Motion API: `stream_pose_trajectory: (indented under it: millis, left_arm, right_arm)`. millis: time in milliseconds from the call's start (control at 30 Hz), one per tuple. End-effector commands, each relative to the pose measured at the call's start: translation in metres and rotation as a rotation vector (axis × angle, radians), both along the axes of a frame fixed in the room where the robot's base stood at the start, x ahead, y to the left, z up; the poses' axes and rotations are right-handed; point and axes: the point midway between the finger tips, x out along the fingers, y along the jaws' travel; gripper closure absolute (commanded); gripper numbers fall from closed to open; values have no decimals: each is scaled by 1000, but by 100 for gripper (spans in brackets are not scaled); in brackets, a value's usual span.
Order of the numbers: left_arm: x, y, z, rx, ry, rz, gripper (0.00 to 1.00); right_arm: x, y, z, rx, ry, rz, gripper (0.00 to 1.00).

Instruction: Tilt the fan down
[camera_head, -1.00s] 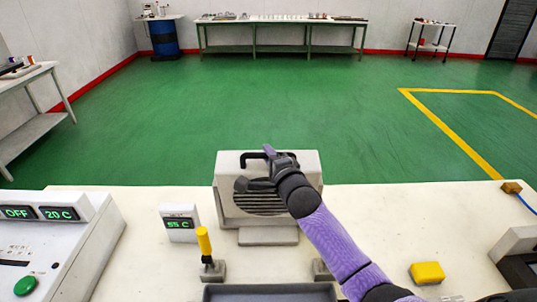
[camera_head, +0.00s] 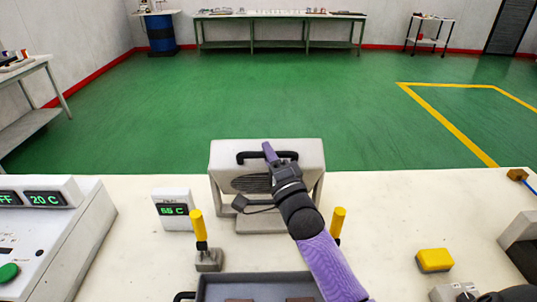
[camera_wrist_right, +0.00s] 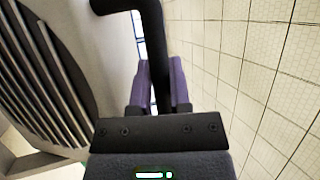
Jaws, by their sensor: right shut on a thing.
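The fan (camera_head: 222,158) is a white box with a dark slatted grille (camera_head: 250,184), held in a stand on the table. A black bar handle (camera_head: 246,156) runs along its upper part. Its face leans downward toward me. In the right wrist view, the purple fingers (camera_wrist_right: 160,85) are shut on the black handle (camera_wrist_right: 153,35), with the grille (camera_wrist_right: 45,75) to the left. My left gripper is not in view.
A display reading 55 C (camera_head: 172,210) stands left of the fan. Yellow-handled levers (camera_head: 200,225) (camera_head: 338,222) stand in front of it, by a dark tray (camera_head: 262,277). A yellow block (camera_head: 434,260) lies to the right.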

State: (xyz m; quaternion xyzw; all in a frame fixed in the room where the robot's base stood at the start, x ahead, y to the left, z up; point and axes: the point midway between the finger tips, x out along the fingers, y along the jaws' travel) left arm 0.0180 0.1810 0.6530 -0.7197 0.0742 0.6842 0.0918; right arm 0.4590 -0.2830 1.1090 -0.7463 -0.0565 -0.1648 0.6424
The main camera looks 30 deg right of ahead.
Motion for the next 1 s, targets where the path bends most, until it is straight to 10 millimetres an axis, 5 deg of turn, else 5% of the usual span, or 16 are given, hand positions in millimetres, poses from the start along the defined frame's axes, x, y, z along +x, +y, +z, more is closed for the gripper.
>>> stream_pose_trajectory:
  millis: [133, 167, 300, 667, 1000]
  left_arm:
    - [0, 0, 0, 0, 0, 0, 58]
    - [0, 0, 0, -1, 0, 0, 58]
    - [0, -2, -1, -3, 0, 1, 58]
    - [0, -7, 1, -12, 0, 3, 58]
    - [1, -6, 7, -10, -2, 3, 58]
  right_arm:
    - [0, 1, -5, 3, 14, 2, 100]
    - [0, 1, -6, 3, 14, 2, 73]
    - [0, 1, -5, 3, 12, 2, 43]
    - [-5, 2, -5, 3, 9, 1, 42]
    - [-72, 10, -27, 5, 14, 1, 42]
